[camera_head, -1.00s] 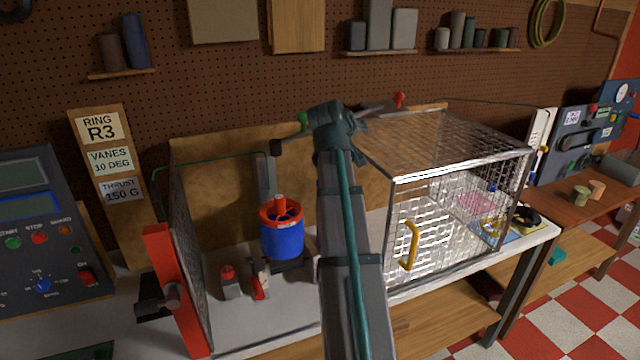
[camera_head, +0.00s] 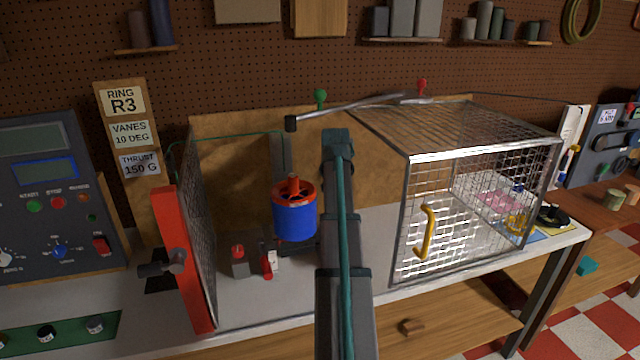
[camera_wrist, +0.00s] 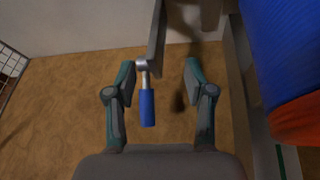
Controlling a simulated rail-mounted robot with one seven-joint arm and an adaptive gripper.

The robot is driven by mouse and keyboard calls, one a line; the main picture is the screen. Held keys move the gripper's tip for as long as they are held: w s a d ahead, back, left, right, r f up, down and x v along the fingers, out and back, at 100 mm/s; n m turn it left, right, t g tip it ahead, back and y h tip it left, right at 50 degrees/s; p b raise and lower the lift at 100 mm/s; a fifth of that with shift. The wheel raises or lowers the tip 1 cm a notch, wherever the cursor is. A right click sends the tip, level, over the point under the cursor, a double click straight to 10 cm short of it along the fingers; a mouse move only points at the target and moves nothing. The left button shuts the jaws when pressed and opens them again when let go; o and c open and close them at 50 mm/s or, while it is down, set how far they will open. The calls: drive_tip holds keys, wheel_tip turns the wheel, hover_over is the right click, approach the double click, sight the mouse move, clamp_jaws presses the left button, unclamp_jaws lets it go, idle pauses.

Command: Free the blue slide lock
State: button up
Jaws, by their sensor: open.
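The blue slide lock (camera_wrist: 147,106) shows in the wrist view as a short blue grip on a silver neck, hanging from a grey bar (camera_wrist: 157,40). My gripper (camera_wrist: 158,76) is open, with one finger on each side of the lock's neck. The lock appears nearer the left finger, and I see no clear contact. The ducted rotor (camera_head: 294,216), a blue cylinder with a red top, stands left of my arm in the head view. It fills the right edge of the wrist view (camera_wrist: 285,45). In the head view my arm hides the gripper and the lock is not visible.
A wire mesh cage (camera_head: 480,150) with a yellow handle (camera_head: 426,232) stands right of my arm. A red-framed mesh panel (camera_head: 185,260) stands at the left. Small red-topped parts (camera_head: 239,258) sit near the rotor. A metal rod (camera_head: 360,108) spans above.

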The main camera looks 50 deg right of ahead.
drive_tip(key=w+d+p, duration=0.1)
drive_tip(key=w+d, duration=0.1)
drive_tip(key=d, duration=0.1)
drive_tip(key=w+d+p, duration=0.1)
drive_tip(key=w+d, duration=0.1)
drive_tip(key=d, duration=0.1)
drive_tip(key=w+d+p, duration=0.1)
drive_tip(key=w+d, duration=0.1)
drive_tip(key=d, duration=0.2)
drive_tip(key=shift+w+f, duration=0.1)
drive_tip(key=shift+w, duration=0.3)
drive_tip(key=shift+w+d+f+p, duration=0.1)
drive_tip(key=shift+f+p, duration=0.5)
drive_tip(key=shift+f, duration=0.1)
clamp_jaws()
